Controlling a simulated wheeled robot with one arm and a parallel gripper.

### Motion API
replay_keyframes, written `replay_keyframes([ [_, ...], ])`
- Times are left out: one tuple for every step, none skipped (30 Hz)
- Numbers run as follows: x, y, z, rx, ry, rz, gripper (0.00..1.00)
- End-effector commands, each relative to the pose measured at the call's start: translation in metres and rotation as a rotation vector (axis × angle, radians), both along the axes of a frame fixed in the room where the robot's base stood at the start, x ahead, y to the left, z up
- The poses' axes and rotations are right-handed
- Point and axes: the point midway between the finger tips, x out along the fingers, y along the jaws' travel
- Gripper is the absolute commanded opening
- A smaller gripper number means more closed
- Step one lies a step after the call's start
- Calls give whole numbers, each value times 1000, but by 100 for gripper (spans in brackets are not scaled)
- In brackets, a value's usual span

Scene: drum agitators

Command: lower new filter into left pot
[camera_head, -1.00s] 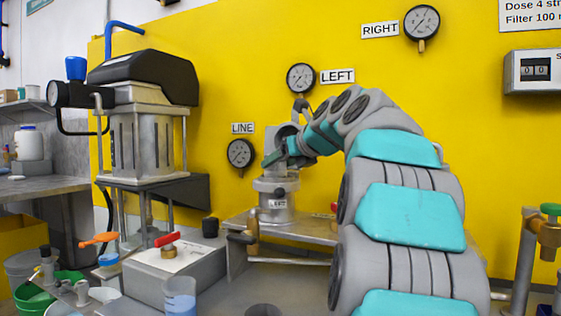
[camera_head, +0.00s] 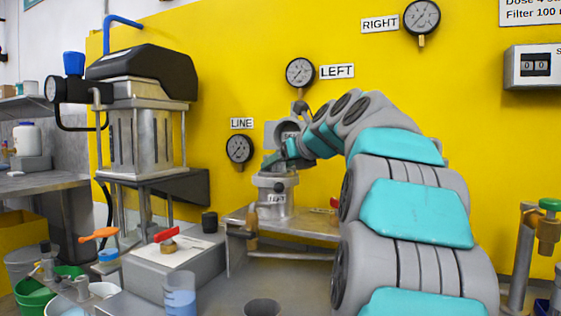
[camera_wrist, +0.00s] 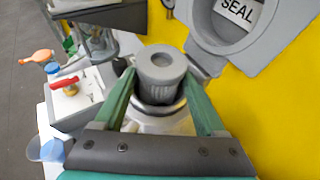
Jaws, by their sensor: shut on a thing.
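The new filter (camera_wrist: 163,70) is a grey ribbed cylinder with a round cap and a dark recess in its top. My gripper (camera_wrist: 160,82) has green fingers on either side of it and is shut on it. The filter stands about upright at the mouth of the left pot (camera_wrist: 150,122), its lower part inside the metal rim. How deep it sits is hidden. There my gripper (camera_head: 276,160) is just above the pot, and the filter cannot be made out.
The pot's open grey lid (camera_wrist: 228,45), marked SEAL inside, stands behind the filter. A red-handled valve block (camera_head: 168,250) and a clear beaker (camera_head: 180,295) are left of the bench (camera_head: 310,228). The yellow wall (camera_head: 240,60) carries gauges close behind.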

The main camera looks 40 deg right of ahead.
Motion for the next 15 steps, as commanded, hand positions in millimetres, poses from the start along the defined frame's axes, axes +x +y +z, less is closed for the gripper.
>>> replay_keyframes([
  [0, 0, -1, 0, 0, 0, 14],
  [0, 0, -1, 0, 0, 0, 14],
  [0, 0, -2, 0, 0, 1, 14],
  [0, 0, -3, -1, 0, 1, 14],
  [0, 0, -3, -1, 0, 1, 14],
  [0, 0, -4, -1, 0, 1, 14],
  [0, 1, -5, -1, 0, 1, 14],
  [0, 1, -5, -1, 0, 1, 14],
  [0, 1, -6, -1, 0, 2, 14],
  [0, 1, -6, -1, 1, 2, 14],
  [0, 1, -6, -1, 1, 2, 14],
  [0, 1, -7, -1, 1, 2, 14],
  [0, 1, -7, -1, 1, 2, 14],
  [0, 1, -7, -1, 1, 2, 14],
  [0, 1, -7, -1, 1, 2, 14],
])
